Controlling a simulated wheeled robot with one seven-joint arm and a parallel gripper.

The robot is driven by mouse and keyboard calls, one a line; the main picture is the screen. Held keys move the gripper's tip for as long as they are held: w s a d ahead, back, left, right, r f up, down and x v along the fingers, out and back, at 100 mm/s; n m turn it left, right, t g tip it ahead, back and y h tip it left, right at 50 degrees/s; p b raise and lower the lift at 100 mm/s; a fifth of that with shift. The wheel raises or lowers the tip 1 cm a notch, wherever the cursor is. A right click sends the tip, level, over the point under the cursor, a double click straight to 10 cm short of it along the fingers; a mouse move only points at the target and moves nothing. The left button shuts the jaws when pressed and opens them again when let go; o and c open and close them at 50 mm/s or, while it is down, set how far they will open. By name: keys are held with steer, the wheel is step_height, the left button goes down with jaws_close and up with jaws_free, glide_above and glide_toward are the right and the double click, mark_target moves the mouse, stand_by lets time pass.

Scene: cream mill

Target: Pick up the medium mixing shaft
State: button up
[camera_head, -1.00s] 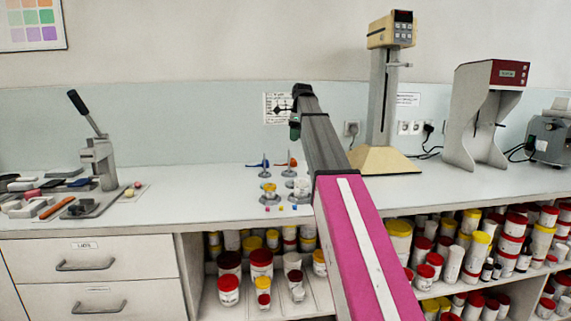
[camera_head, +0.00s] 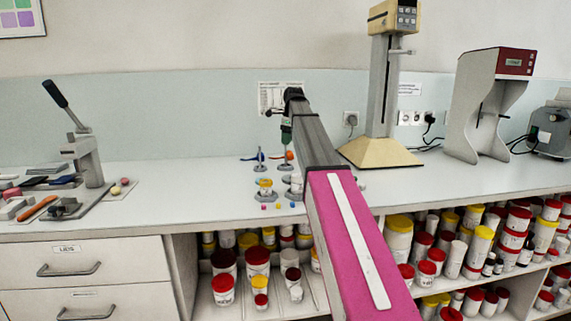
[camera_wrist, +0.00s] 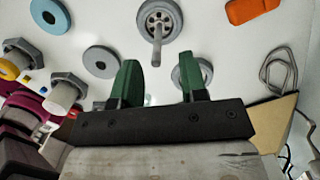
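My gripper (camera_head: 287,132) hangs over the counter, above and behind a small group of shafts and stands. In the wrist view its two green fingers (camera_wrist: 162,80) are apart with nothing between them. A grey shaft with a round ribbed disc and a thin rod (camera_wrist: 157,40) shows just beyond the fingers. A second grey disc (camera_wrist: 178,74) is partly hidden behind the right finger. In the head view, a thin upright shaft stands by a blue part (camera_head: 260,157), and another by an orange part (camera_head: 289,156). I cannot tell which shaft is the medium one.
Grey discs (camera_wrist: 101,62), a blue ring (camera_wrist: 50,16) and hex-based stands (camera_wrist: 66,90) lie around the fingers. A tall mixer (camera_head: 381,95) stands to the right, a lever press (camera_head: 85,155) to the left. The counter (camera_head: 190,190) between press and shafts is clear.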

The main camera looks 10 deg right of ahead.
steer(key=f, duration=0.4)
steer(key=shift+a+f, duration=0.35)
steer(key=shift+a, duration=0.05)
jaws_close()
steer(key=shift+r, duration=0.1)
